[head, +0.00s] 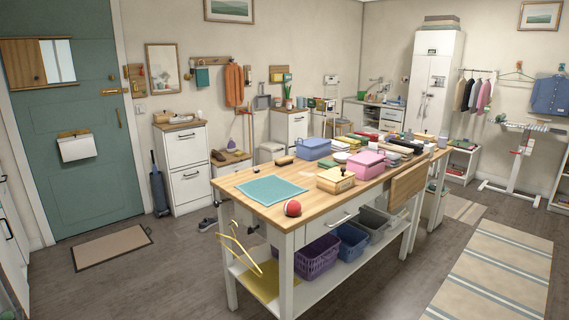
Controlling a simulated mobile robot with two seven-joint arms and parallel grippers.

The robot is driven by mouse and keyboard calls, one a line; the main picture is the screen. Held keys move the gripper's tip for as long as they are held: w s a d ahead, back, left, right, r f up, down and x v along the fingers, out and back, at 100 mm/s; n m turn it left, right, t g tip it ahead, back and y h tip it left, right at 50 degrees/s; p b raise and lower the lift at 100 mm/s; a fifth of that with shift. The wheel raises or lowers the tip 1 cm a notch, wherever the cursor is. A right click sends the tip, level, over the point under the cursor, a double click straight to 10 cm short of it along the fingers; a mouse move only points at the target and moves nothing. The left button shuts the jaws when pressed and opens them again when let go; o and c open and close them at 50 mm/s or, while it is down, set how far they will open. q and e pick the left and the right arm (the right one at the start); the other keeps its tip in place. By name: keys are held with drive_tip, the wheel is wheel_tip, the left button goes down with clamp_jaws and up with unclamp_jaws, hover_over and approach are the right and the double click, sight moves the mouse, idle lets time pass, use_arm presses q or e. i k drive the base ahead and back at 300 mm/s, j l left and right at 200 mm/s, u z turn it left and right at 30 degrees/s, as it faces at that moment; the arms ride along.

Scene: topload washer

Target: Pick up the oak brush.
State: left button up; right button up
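A small dark-and-brown block-like item (285,161) lies on the wooden top of the island table (228,183), near its back left edge, behind the teal mat. It may be the oak brush, but it is too small to tell. Small wooden items (163,117) also lie on the white cabinet by the door, and I cannot tell if one is a brush. Neither of my grippers is in view.
The table also holds a teal mat (262,190), a red ball (292,208), a lidded wooden box (335,180), a pink box (366,164) and a blue box (314,148). A yellow hanger (240,250) hangs off the left end. Floor (165,275) at front left is clear.

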sight(280, 162)
drive_tip(key=i+j+u, duration=0.25)
drive_tip(key=i+u, duration=0.5)
drive_tip(key=i, duration=0.2)
drive_tip(key=i+u, duration=0.55)
drive_tip(key=i, duration=1.35)
drive_tip(key=i+z, duration=0.1)
drive_tip(key=i, duration=1.3)
drive_tip(key=i+z, duration=0.4)
drive_tip(key=i, duration=0.2)
drive_tip(key=i+j+z, duration=0.2)
drive_tip(key=i+z, duration=0.15)
drive_tip(key=i, duration=0.2)
drive_tip(key=i+z, duration=0.25)
drive_tip(key=z, duration=0.2)
drive_tip(key=i+z, duration=0.25)
drive_tip(key=z, duration=0.15)
drive_tip(key=i+z, duration=0.25)
drive_tip(key=z, duration=0.2)
drive_tip(key=i+z, duration=0.2)
drive_tip(key=z, duration=0.25)
drive_tip(key=i+z, duration=0.15)
drive_tip(key=z, duration=0.3)
drive_tip(key=i+j+z, duration=0.2)
drive_tip(key=z, duration=0.25)
